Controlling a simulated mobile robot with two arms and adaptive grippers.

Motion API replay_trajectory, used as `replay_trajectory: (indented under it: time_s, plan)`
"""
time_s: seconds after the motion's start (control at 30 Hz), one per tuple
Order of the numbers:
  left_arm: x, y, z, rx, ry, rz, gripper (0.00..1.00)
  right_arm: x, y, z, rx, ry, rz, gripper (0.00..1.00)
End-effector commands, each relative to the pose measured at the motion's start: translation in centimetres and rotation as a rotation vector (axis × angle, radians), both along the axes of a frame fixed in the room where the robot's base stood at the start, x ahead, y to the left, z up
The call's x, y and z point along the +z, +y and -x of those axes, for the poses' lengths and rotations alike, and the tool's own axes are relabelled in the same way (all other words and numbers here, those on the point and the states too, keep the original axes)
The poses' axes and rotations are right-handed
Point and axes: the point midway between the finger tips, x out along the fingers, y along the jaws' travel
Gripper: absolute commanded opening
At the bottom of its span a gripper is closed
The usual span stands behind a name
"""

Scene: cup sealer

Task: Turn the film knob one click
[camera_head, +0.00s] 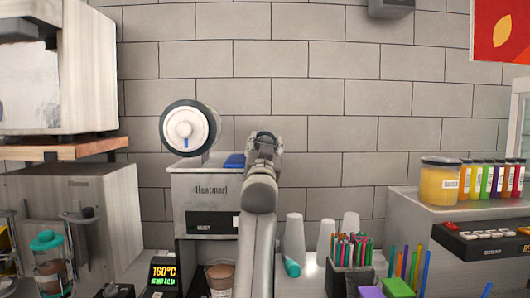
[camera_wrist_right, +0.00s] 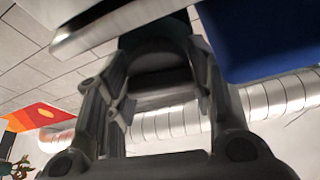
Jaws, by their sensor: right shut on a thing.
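The cup sealer (camera_head: 205,190) stands against the tiled wall with a film roll (camera_head: 189,128) on its upper left; the roll's white end disc carries a short blue mark. A blue part (camera_head: 234,160) lies on the sealer's top, and it also fills the upper right of the right wrist view (camera_wrist_right: 270,40). My right gripper (camera_head: 265,138) is at the top right of the sealer, beside this blue part. My left gripper is out of view.
A cup with brown contents (camera_head: 221,278) sits low in the sealer. A display (camera_head: 164,273) reading 160°C stands to its left. White cups (camera_head: 294,238) and a holder of coloured straws (camera_head: 352,268) stand to the right of my arm. Bare wall lies above.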

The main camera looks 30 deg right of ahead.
Motion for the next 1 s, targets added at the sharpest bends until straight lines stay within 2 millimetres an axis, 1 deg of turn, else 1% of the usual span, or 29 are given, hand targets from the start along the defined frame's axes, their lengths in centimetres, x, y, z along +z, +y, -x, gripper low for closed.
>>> replay_trajectory:
  time_s: [0.03, 0.2, 0.4, 0.63, 1.0]
  plan:
    - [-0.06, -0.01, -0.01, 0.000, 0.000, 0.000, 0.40, -0.30, 0.28, -0.25, 0.007, -0.014, -0.040, 0.25]
    - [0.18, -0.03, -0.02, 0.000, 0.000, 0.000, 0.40, -0.24, 0.22, -0.23, 0.005, -0.076, -0.142, 0.25]
    - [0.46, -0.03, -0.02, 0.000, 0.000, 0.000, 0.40, -0.19, 0.16, -0.18, 0.003, -0.127, -0.222, 0.25]
    - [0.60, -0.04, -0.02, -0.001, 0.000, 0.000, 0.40, -0.24, 0.03, -0.13, 0.000, -0.156, -0.268, 0.25]
    - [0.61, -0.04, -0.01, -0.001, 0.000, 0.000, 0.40, -0.22, -0.06, -0.07, -0.002, -0.163, -0.276, 0.25]
